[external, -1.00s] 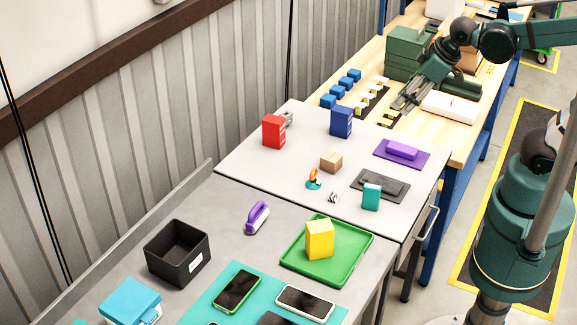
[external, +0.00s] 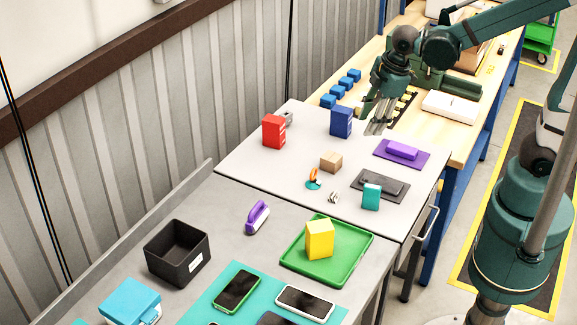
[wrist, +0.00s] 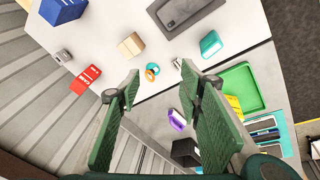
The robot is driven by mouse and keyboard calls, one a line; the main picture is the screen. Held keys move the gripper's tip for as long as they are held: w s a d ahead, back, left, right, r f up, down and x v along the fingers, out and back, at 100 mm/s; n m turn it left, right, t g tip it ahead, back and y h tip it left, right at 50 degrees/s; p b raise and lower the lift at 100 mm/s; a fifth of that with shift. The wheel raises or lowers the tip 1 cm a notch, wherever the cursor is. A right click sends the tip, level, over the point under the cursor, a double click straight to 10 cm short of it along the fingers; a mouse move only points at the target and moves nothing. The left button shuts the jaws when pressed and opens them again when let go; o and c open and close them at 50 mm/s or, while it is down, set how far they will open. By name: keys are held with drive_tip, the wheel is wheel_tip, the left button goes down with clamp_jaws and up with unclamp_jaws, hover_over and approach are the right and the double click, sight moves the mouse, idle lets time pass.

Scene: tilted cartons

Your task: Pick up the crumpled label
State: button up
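The crumpled label (external: 333,197) is a small white-and-dark piece lying on the light grey table, between an orange-and-teal item and the teal carton. In the wrist view the label (wrist: 176,64) shows near the tip of the right finger, well below it. My gripper (external: 378,130) is above the table's back right edge, near the blue carton, and apart from the label. In the wrist view my gripper (wrist: 160,80) has its two green fingers spread, with nothing between them.
Around the label are the orange-and-teal item (external: 313,179), a cardboard block (external: 331,162), the teal carton (external: 371,197) and a dark grey tray (external: 398,188). The blue carton (external: 341,122) and red carton (external: 273,132) stand farther back. A green tray (external: 350,268) holds a yellow carton (external: 319,239).

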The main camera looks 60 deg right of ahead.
sight(335, 191)
drive_tip(key=w+a+f+n+g, duration=0.1)
drive_tip(key=w+a+f+n, duration=0.1)
drive_tip(key=f, duration=0.3)
drive_tip(key=w+a+f+n+g, duration=0.1)
drive_tip(key=w+a+f+n, duration=0.1)
drive_tip(key=f, duration=0.3)
drive_tip(key=w+a+f+n+g+b, duration=0.1)
drive_tip(key=w+a+f+n, duration=0.1)
drive_tip(key=a+f+n, duration=0.2)
drive_tip(key=shift+w+f, duration=0.1)
drive_tip(key=shift+f, duration=0.5)
drive_tip(key=shift+a+f, duration=0.15)
drive_tip(key=shift+f, duration=0.25)
drive_tip(key=shift+f, duration=0.2)
drive_tip(key=shift+f, duration=1.15)
drive_tip(key=shift+f, duration=2.6)
drive_tip(key=shift+w, duration=0.1)
